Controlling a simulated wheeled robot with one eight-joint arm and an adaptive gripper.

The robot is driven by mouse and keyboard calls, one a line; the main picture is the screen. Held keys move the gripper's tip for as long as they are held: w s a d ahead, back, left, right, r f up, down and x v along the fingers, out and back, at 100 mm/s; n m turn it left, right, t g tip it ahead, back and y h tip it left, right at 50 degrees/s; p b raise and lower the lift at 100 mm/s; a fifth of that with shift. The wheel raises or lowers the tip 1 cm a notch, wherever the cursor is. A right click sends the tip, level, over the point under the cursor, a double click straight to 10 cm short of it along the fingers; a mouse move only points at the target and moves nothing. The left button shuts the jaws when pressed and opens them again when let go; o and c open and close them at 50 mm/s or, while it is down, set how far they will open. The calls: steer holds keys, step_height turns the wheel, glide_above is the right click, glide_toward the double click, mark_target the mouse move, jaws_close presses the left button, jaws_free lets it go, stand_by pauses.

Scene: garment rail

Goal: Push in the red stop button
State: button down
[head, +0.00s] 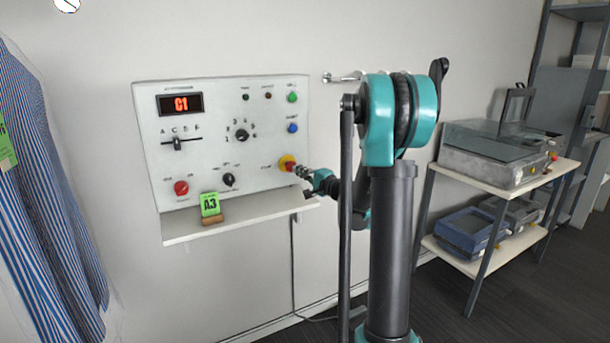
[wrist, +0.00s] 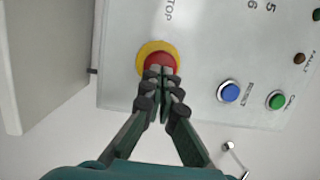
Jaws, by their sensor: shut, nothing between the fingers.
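The red stop button (wrist: 158,63) sits on a round yellow plate at the lower right of the white control panel (head: 222,100). In the head view its yellow plate (head: 286,162) shows just left of my gripper (head: 302,172), with the red cap at its middle. In the wrist view my gripper (wrist: 161,75) is shut and empty. Its fingertips overlap the near edge of the red cap in the picture. Whether they touch the cap, and how far the cap is pressed, I cannot tell.
A blue button (head: 292,128) and a green button (head: 292,97) are above. Another red knob (head: 181,188) is at lower left. A shelf (head: 240,216) below the panel bears a green A3 tag (head: 210,204). Striped garments (head: 45,190) hang left; a trolley (head: 500,175) stands right.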

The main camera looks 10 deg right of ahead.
steer(key=shift+w+a, duration=0.1)
steer(key=shift+w, duration=0.1)
steer(key=shift+x, duration=0.9)
steer(key=shift+d, duration=0.25)
